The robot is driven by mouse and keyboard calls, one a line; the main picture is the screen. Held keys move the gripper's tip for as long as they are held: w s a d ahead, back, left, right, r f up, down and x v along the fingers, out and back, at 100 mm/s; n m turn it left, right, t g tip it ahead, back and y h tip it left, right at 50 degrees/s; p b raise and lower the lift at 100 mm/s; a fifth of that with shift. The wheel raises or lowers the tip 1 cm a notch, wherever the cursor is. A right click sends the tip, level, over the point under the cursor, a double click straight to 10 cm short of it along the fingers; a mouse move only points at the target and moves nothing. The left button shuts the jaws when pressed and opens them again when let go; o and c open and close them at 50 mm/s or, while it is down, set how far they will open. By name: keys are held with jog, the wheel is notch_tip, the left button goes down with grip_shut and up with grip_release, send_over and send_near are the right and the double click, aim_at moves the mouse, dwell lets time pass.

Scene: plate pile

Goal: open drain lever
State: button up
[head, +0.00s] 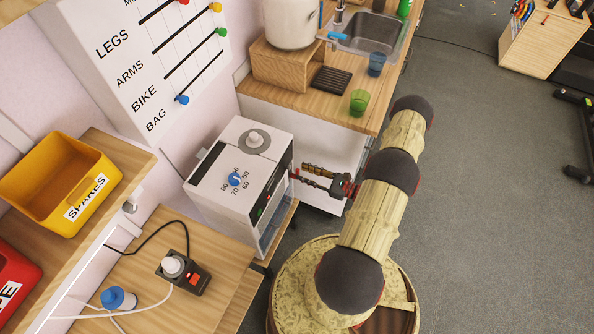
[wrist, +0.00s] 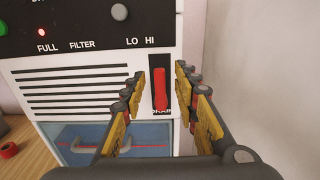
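The drain lever (wrist: 160,90) is a red upright handle in a black vertical slot on the front of a white machine (wrist: 90,70). A partly covered label that seems to read DRAIN is just below it. My gripper (wrist: 161,72) is open and empty in the wrist view, with one fingertip on each side of the lever. I cannot tell if either finger touches it. In the head view my gripper (head: 312,178) reaches the front of the machine (head: 222,190). The lever is hidden or too small to make out there.
A wooden counter (head: 315,105) with a green cup (head: 359,103), a blue cup (head: 376,64) and a sink stands behind my arm. A bench (head: 215,258) with a power socket is at the lower left. Grey floor (head: 490,200) is open at the right.

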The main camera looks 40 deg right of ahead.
aim_at(299, 171)
jog(key=shift+x, duration=1.8)
jog(key=shift+c, duration=0.3)
grip_shut()
